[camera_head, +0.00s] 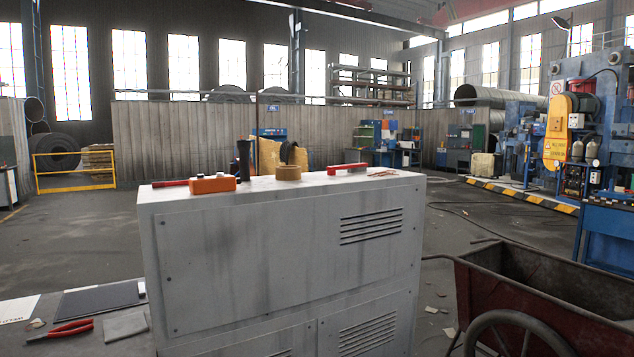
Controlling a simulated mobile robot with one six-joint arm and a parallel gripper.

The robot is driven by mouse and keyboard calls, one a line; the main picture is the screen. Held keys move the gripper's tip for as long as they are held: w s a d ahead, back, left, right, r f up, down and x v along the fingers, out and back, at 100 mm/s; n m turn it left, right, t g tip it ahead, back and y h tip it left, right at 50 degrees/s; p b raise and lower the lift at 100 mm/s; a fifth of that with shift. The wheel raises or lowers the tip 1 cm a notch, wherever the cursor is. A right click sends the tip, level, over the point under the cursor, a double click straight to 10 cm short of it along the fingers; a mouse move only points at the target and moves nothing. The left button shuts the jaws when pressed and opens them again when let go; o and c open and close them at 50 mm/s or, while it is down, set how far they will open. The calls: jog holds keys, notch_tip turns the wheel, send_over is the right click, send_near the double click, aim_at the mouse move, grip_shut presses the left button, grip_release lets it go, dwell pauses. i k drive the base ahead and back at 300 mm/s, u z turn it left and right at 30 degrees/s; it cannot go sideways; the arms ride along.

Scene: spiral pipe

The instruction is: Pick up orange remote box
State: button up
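An orange remote box (212,184) lies on top of a grey metal cabinet (285,245), near the front edge on its left part. A red object (170,183) lies just left of it, and a dark upright cylinder (244,160) stands close behind its right end. My gripper is not in this view.
A red cart (560,290) stands at right. Red pliers (59,329) lie on a low surface at lower left. Floor behind the cabinet is open.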

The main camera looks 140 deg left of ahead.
aim_at(213, 184)
jog(key=z, duration=0.55)
jog(key=k, duration=0.15)
jog(key=u, duration=2.35)
jog(key=k, duration=0.2)
jog(key=u, duration=2.45)
jog(key=k, duration=0.3)
jog(key=u, duration=0.95)
